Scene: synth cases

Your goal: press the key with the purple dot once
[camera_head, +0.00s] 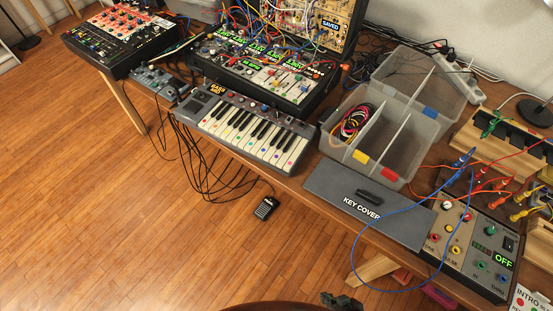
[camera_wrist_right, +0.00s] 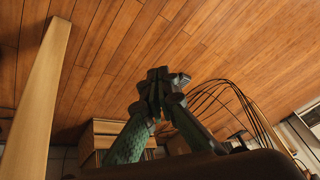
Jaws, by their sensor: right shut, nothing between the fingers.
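A small keyboard (camera_head: 252,128) with black and white keys lies near the front edge of the table in the head view. Its white keys carry small coloured dots; these are too small for me to tell surely which one is purple. My right gripper (camera_head: 341,300) is at the bottom edge of the head view, in front of the table and well away from the keyboard. In the right wrist view the gripper (camera_wrist_right: 158,76) is shut and empty, with wooden floor behind it. My left gripper is not in view.
A grey key cover (camera_head: 330,206) lies right of the keyboard, before a clear divided box (camera_head: 407,152). Synth modules (camera_head: 265,75) with cables stand behind the keyboard. A control box (camera_head: 462,240) with a blue cable loop is at right. Black cables hang off the table.

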